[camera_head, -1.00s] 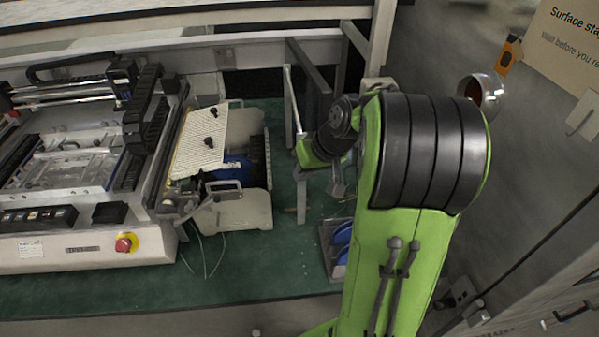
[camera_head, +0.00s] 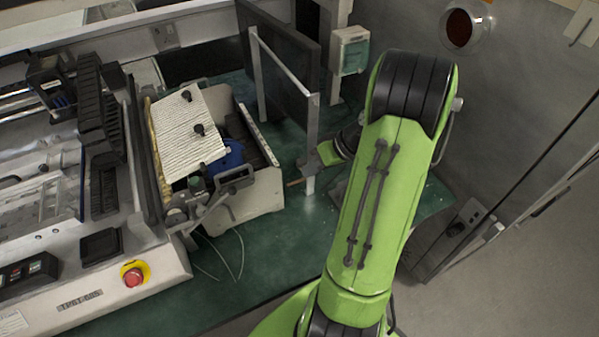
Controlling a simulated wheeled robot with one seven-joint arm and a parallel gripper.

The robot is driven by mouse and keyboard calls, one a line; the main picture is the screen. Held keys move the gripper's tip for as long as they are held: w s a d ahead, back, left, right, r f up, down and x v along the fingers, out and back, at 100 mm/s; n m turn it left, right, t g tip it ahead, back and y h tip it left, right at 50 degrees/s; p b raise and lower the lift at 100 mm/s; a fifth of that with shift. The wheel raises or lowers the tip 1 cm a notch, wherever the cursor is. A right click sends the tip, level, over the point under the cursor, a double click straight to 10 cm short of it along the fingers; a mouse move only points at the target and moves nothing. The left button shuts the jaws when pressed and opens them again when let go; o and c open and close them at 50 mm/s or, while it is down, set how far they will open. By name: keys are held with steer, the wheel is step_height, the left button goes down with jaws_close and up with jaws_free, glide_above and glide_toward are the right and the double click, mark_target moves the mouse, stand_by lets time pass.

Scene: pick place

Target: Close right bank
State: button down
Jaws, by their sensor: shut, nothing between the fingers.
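I cannot tell for sure which thing is the right bank. A dark upright panel with a pale metal frame (camera_head: 284,75) stands on the green bench, right of a beige box. My gripper (camera_head: 308,168) is low beside the foot of the frame's front post. It is small and partly hidden by my green arm, and looks shut and empty. I cannot tell whether it touches the post. The beige box (camera_head: 255,197) has a ribbed white cover (camera_head: 187,130) with black knobs, tilted over it, and a blue part (camera_head: 229,158) underneath.
A grey machine with a red emergency button (camera_head: 133,276) fills the left. A pale box with a greenish window (camera_head: 351,52) is mounted on a post behind. A metal wall with a round port (camera_head: 461,27) closes the right side.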

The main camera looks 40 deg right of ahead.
mark_target(280, 188)
steer(key=b+x, duration=0.1)
steer(key=x, duration=0.7)
steer(key=shift+a, duration=0.15)
steer(key=shift+w, duration=0.1)
steer(key=shift+w+a+b, duration=0.2)
steer(key=shift+a+b, duration=0.45)
steer(key=shift+a, duration=0.45)
